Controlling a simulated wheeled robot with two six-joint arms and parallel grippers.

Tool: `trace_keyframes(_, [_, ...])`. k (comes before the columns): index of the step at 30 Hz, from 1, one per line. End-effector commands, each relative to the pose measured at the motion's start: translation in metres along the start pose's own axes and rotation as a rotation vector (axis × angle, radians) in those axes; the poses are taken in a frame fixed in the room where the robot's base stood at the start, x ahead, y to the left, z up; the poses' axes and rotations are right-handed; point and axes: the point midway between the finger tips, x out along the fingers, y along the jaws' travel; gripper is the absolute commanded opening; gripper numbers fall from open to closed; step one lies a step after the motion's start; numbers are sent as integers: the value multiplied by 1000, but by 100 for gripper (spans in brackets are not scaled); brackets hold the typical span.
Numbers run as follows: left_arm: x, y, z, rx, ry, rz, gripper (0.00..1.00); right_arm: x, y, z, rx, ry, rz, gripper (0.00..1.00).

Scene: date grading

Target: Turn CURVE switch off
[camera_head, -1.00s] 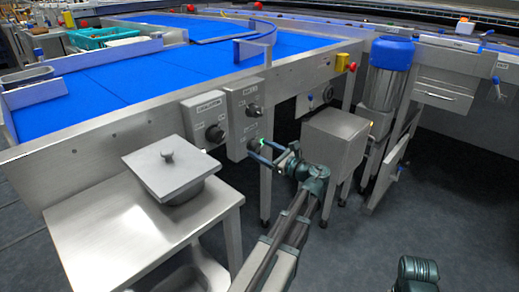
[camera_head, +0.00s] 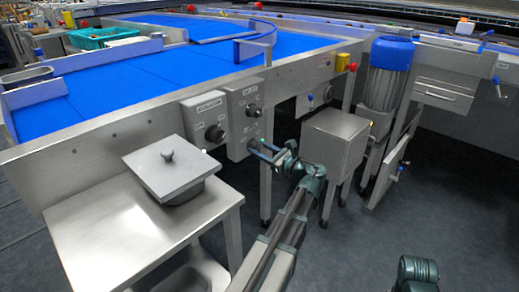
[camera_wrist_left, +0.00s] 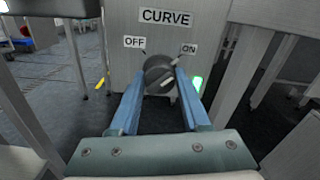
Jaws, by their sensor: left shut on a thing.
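The CURVE switch is a dark round knob (camera_wrist_left: 156,70) on a grey panel in the left wrist view, under a CURVE label (camera_wrist_left: 166,16). An OFF label (camera_wrist_left: 134,41) is at its upper left and an ON label (camera_wrist_left: 188,49) at its upper right. The knob's pale mark slants up right, towards ON. A green lamp (camera_wrist_left: 197,85) glows at its right. My left gripper (camera_wrist_left: 158,79) has its two blue fingers on either side of the knob, shut on it. In the head view my left gripper (camera_head: 256,148) reaches the lower part of the grey switch box (camera_head: 241,98).
Another switch box (camera_head: 203,106) is mounted just left. A steel table (camera_head: 110,225) with a lidded bin (camera_head: 170,172) stands at the front left. A steel box (camera_head: 335,140) and a blue-topped motor (camera_head: 390,54) stand right of my left gripper. Blue belts (camera_head: 120,80) lie behind.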

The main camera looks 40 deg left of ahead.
Motion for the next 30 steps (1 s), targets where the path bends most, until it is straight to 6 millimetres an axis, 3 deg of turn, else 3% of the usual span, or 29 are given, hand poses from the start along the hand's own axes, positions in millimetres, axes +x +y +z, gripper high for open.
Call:
trace_keyframes(11, [0,0,0,-110,0,0,0,0,0,0,0,0,0,50])
trace_keyframes(30, [0,1,0,-695,0,1,0,0,0,0,0,0,0,50])
